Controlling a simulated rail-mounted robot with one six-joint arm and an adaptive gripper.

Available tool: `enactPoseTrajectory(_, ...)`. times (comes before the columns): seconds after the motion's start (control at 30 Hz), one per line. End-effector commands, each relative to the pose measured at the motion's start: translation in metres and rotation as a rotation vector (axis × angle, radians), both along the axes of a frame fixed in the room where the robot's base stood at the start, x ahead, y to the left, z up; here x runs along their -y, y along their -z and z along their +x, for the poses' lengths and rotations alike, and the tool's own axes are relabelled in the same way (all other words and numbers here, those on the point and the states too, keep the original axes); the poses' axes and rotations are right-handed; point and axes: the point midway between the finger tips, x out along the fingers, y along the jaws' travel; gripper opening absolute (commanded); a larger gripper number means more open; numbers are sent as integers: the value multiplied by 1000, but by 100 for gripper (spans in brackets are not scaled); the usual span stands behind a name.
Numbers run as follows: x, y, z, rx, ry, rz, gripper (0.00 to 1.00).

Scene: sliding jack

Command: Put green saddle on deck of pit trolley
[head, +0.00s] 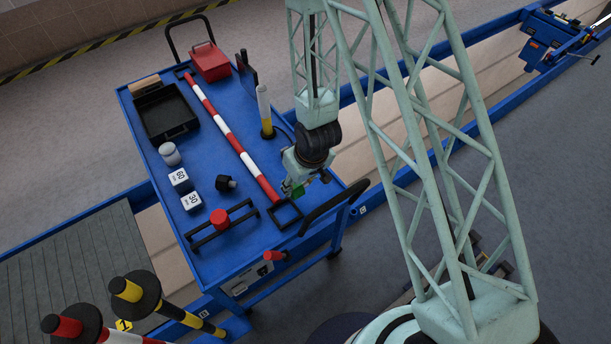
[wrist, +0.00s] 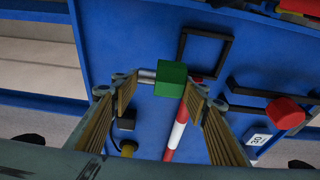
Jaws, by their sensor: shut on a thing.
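The green saddle (wrist: 171,79) is a small green block with a short grey pin at its left side. My gripper (wrist: 160,80) is shut on it, with the block between the fingertips in the wrist view. In the head view my gripper (head: 293,187) points down over the right part of the blue deck (head: 225,255) of the trolley. Only a bit of the green saddle (head: 298,191) shows there, at the fingertips. The gap between saddle and deck cannot be judged exactly.
A red-and-white bar (head: 233,138) lies along the deck beside black square frames. A black handle (head: 335,208) rises at the near right end.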

Motion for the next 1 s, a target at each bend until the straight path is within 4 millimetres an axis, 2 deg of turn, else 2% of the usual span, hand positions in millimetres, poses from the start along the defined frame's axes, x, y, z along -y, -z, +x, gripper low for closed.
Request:
enactPoseTrajectory(0.2, 15, 3, 33, 2, 3, 0, 26)
enactPoseTrajectory(0.4, 23, 6, 54, 0, 1, 0, 26)
enactPoseTrajectory(0.6, 26, 6, 60, 0, 1, -1, 26)
enactPoseTrajectory(1.0, 26, 10, 60, -1, 0, -1, 26)
